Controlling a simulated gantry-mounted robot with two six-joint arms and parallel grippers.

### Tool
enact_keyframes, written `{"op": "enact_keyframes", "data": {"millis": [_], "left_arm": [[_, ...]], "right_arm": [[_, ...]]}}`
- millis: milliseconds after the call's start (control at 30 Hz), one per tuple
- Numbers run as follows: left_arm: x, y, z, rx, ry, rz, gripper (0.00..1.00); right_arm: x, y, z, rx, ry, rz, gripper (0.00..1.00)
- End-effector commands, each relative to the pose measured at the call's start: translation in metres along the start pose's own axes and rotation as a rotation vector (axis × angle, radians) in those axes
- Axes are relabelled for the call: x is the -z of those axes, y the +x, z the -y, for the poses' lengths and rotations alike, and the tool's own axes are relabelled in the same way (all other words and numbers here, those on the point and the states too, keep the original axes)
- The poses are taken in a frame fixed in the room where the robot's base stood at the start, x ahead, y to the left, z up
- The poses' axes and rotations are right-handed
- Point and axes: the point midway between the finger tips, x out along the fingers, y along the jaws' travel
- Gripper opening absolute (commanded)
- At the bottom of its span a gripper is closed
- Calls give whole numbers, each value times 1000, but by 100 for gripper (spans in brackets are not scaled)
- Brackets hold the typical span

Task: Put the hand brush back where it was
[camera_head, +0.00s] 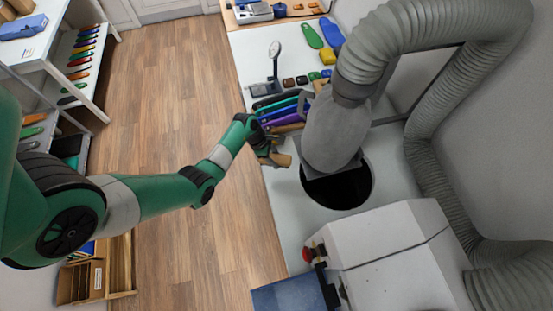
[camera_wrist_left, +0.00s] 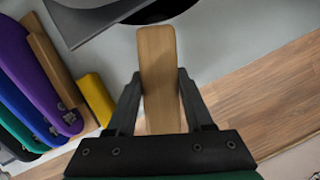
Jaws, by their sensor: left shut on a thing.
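The hand brush (camera_head: 281,160) shows as a tan wooden piece at my left gripper (camera_head: 269,154), over the near-left edge of the white bench. In the left wrist view the wooden body of the brush (camera_wrist_left: 157,45) stands upright in the picture between both fingers of the left gripper (camera_wrist_left: 158,78), which are shut on it. Its bristles are not visible. I cannot tell whether the brush touches the bench. My right gripper is not in view.
Purple, blue and green insoles (camera_wrist_left: 38,65) stand in a rack beside the gripper, with a yellow block (camera_wrist_left: 96,98) nearer. A grey hood (camera_head: 336,130) hangs over a dark round opening (camera_head: 340,192). A white machine (camera_head: 385,250) stands at the front. Wooden floor (camera_head: 170,100) lies left.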

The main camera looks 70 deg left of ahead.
Motion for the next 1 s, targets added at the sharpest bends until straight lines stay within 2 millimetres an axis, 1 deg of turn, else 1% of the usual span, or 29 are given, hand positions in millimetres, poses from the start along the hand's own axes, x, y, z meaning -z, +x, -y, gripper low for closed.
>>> {"op": "enact_keyframes", "data": {"millis": [33,133,333,400,533,600,833,933,967,1000], "left_arm": [[4,13,-8,0,-1,0,0],[6,22,-17,-1,0,0,0],[7,24,-20,0,0,0,0],[10,33,-24,0,-2,0,0],[19,53,-22,3,-1,0,0],[20,56,-22,1,-1,0,0],[19,55,-22,0,-1,0,0],[21,59,-22,1,-1,0,0],[20,58,-22,1,-1,0,55],[20,57,-22,1,-1,0,63]], "right_arm": [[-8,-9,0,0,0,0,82],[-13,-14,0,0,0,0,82],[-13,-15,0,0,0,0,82],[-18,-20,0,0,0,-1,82],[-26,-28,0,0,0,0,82],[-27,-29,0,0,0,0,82],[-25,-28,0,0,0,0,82],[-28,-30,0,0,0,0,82],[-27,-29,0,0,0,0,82],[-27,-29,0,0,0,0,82]]}}
